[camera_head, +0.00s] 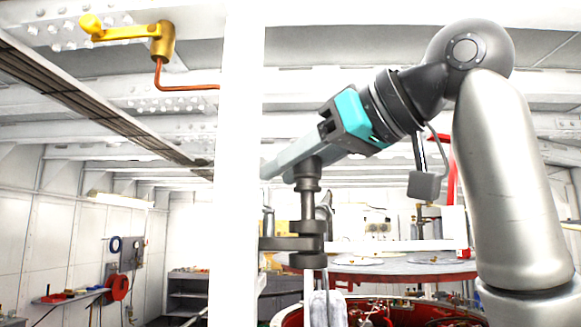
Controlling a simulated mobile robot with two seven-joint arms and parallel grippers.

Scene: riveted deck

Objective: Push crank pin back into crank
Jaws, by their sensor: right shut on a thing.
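My right gripper (290,160) comes in from the upper right, a grey and teal body with its grey fingers pointing down and left. It is shut on the top of an upright dark grey pin (307,203), which looks like the crank pin. Below, the pin meets a dark grey stepped crank (293,243) just right of the white post. I cannot tell how deep the pin sits in it. The fingertips are hard to make out near the post. My left gripper is not in view.
A white post (240,160) stands close on the left of the crank. A red-rimmed round table (385,268) lies behind and below. A yellow lever (125,33) hangs high at the left. A shelf (75,296) and red reel (117,287) are on the far left wall.

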